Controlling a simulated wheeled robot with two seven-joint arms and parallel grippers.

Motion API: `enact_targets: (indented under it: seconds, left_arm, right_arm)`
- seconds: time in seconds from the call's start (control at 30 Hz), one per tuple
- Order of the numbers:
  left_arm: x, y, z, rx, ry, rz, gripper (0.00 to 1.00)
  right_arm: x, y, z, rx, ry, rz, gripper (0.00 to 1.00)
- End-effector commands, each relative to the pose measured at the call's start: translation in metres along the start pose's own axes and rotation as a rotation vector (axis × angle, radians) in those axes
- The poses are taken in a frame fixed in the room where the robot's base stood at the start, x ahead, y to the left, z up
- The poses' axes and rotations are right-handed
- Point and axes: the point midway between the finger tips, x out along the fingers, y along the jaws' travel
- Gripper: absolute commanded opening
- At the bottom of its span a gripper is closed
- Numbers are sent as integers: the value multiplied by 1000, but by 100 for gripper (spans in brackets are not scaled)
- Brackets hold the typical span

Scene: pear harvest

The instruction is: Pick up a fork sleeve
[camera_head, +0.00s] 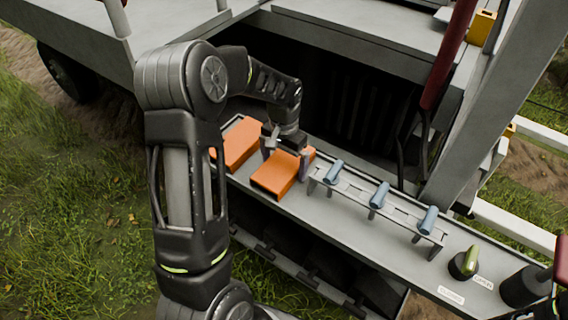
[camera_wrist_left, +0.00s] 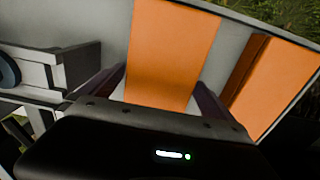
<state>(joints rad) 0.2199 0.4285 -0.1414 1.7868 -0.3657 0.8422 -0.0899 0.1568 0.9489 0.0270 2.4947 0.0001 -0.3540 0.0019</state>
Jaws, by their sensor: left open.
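Two orange fork sleeves lie on the grey shelf of the machine in the head view. My left gripper (camera_head: 285,160) is over the right-hand sleeve (camera_head: 276,176), its fingers on either side of it. The other sleeve (camera_head: 240,142) lies to the left, partly behind my left arm. In the left wrist view, the near sleeve (camera_wrist_left: 172,55) shows between the open fingers of my left gripper (camera_wrist_left: 165,95), and the other sleeve (camera_wrist_left: 272,88) is at the right. I cannot tell whether the fingers touch the near sleeve.
A low rack (camera_head: 390,215) with blue cylindrical pieces stands on the shelf (camera_head: 345,231) just right of the near sleeve. Farther right are a green-topped knob (camera_head: 465,263) and a dark cylinder (camera_head: 525,287). A dark red bar (camera_head: 448,55) rises behind the shelf.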

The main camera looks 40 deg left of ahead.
Motion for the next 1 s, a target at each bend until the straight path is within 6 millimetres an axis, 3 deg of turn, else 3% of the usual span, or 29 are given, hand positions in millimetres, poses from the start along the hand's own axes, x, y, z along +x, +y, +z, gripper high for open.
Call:
enact_targets:
  seconds: [0.33, 1.0]
  left_arm:
    - [0, 0, 0, 0, 0, 0, 100]
    - [0, 0, 0, 0, 0, 0, 45]
  right_arm:
    - [0, 0, 0, 0, 0, 0, 0]
    - [0, 0, 0, 0, 0, 0, 0]
